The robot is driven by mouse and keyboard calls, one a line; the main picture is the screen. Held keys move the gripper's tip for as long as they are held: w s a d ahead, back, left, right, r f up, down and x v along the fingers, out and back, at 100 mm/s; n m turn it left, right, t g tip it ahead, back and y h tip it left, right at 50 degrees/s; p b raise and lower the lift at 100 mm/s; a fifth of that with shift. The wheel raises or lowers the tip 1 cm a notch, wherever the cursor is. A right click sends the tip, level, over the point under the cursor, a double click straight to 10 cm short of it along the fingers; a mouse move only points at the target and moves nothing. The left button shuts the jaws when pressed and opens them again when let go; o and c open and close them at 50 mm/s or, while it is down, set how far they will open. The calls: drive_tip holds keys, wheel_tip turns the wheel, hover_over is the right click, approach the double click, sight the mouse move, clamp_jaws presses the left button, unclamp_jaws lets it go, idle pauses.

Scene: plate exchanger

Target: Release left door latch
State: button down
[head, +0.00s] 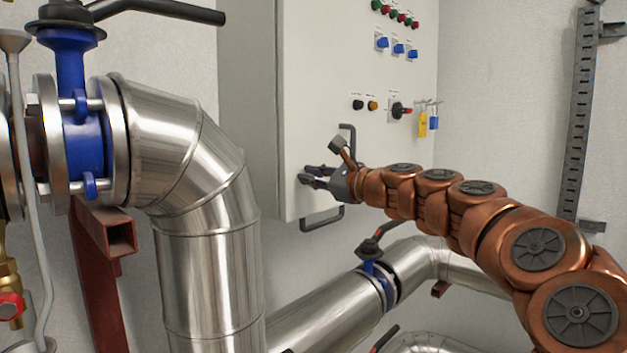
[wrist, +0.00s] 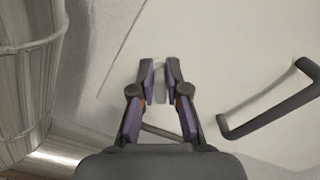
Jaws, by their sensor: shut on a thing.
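The pale grey cabinet door (head: 330,70) fills the middle of the head view, and its surface also shows in the wrist view (wrist: 225,60). My gripper (head: 312,177) is at the lower left part of the door, close to its left edge. In the wrist view my gripper (wrist: 159,72) has its two fingertips close together, with a small light grey piece, the door latch (wrist: 160,82), between them. The latch is mostly hidden by the fingers, and its position cannot be told. In the head view the gripper hides it.
A black handle (wrist: 270,110) is right of the fingers in the wrist view. Another black handle (head: 322,222) hangs below the cabinet. Large steel pipes (head: 205,240) stand left and below. Switches (head: 398,47) and a yellow padlock (head: 422,125) are at the upper right.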

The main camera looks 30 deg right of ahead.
drive_tip(key=n+b, duration=0.2)
drive_tip(key=f+n+b, duration=0.1)
drive_tip(key=n+b, duration=0.3)
drive_tip(key=n, duration=0.1)
drive_tip(key=shift+s+a+f, duration=0.1)
drive_tip(key=shift+a+f, duration=0.05)
drive_tip(key=shift+a, duration=0.15)
drive_tip(key=n+b, duration=0.2)
drive_tip(key=shift+f+n, duration=0.15)
drive_tip(key=shift+n, duration=0.25)
drive_tip(key=shift+n+b, duration=0.3)
drive_tip(key=shift+b, duration=0.15)
drive_tip(key=c, duration=1.2)
unclamp_jaws()
